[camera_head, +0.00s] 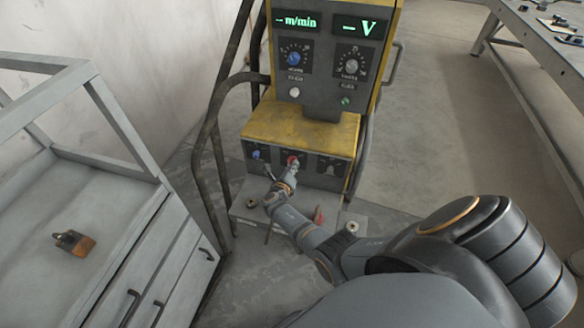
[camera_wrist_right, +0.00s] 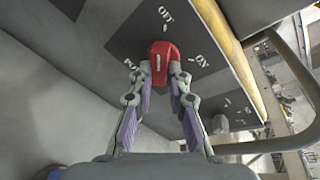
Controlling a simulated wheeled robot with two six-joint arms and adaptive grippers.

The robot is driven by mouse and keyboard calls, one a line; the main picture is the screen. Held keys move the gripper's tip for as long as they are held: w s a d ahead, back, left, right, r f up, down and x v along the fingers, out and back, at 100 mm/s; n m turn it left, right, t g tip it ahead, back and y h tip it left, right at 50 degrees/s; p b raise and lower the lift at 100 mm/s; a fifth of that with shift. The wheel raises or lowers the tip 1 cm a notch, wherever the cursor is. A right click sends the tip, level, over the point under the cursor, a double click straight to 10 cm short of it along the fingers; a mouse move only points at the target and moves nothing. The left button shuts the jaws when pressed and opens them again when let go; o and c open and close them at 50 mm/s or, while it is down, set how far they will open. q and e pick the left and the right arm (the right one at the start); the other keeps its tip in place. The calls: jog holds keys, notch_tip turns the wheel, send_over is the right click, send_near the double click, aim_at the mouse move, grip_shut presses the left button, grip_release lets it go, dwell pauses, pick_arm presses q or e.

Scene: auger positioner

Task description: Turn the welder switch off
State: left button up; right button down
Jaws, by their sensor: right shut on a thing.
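The welder (camera_head: 300,128) is a yellow and dark grey machine, with its lower panel facing me in the head view. The red welder switch (camera_head: 292,160) is a knob in the middle of that panel. In the right wrist view the red switch (camera_wrist_right: 160,62) has a white line on it and lies between my fingertips, with OFF printed above it and ON to its right. The white line runs roughly up and down the picture. My right gripper (camera_head: 290,168) is shut on the red switch, and its fingers also show in the wrist view (camera_wrist_right: 158,80). My left gripper is not in view.
A blue knob (camera_head: 257,155) sits left of the switch, and a dark knob (camera_head: 331,166) to its right. Bent metal rails (camera_head: 212,125) flank the machine. A grey cabinet (camera_head: 150,260) stands at left with a padlock (camera_head: 75,242) on it. A workbench (camera_head: 540,50) is at upper right.

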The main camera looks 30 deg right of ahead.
jog(key=c, duration=1.3)
grip_release()
jog(key=v, duration=0.7)
jog(key=shift+s+a, duration=0.2)
